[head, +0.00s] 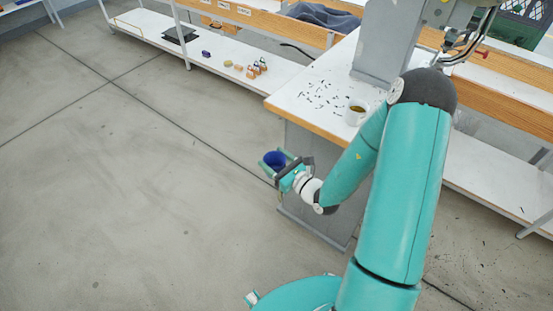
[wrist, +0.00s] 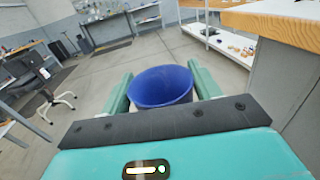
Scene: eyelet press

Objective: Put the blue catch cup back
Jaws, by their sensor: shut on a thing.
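The blue catch cup (head: 274,159) is held between the fingers of my gripper (head: 273,165), out in front of the press table's left side. In the wrist view the blue cup (wrist: 162,87) sits upright or nearly so between the two green fingers of my gripper (wrist: 162,92), with its open mouth showing. Its inside looks empty, and its lower part is hidden by the gripper body. The press table (head: 290,100) has a white top with a wooden edge and carries the grey press column (head: 385,45).
A low shelf (head: 215,50) with small bottles and boxes runs behind. The floor at left is clear.

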